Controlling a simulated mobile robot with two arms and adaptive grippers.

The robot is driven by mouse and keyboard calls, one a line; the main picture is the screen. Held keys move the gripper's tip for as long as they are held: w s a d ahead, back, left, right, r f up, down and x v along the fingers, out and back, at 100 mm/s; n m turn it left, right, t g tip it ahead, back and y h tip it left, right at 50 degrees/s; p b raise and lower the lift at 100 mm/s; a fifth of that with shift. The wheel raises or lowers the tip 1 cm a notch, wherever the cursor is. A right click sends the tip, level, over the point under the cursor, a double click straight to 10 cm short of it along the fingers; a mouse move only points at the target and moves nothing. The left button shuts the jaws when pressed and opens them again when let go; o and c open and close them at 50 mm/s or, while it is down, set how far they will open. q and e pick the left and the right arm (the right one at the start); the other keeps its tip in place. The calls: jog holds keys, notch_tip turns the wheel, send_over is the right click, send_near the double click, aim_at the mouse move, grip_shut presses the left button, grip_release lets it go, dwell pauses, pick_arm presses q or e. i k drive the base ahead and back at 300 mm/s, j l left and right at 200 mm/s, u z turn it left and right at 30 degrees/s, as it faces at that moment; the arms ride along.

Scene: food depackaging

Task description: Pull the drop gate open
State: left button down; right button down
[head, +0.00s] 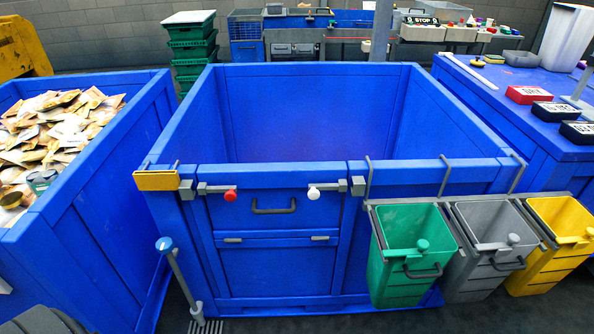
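The drop gate (305,213) is the upper front panel of the large blue crate in the middle of the head view. It stands upright, closed flush with the crate's front. A grey bar handle (273,210) is on its face. A bolt with a red knob (230,195) is at its upper left and one with a white knob (313,192) at its upper right. I cannot tell whether either bolt is engaged. Two grey hinge-like pieces (233,240) lie along its lower edge. Neither of my grippers shows in the view.
Green, grey and yellow bins (404,250) hang at the crate's front right. A lever with a blue knob (165,244) stands at front left. A crate of packets (100,190) is left, a blue table (500,80) right. The middle crate (300,105) looks empty.

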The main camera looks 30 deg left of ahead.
aim_at(272, 200)
jog(key=k+j+u, duration=0.1)
jog(key=u, duration=0.9)
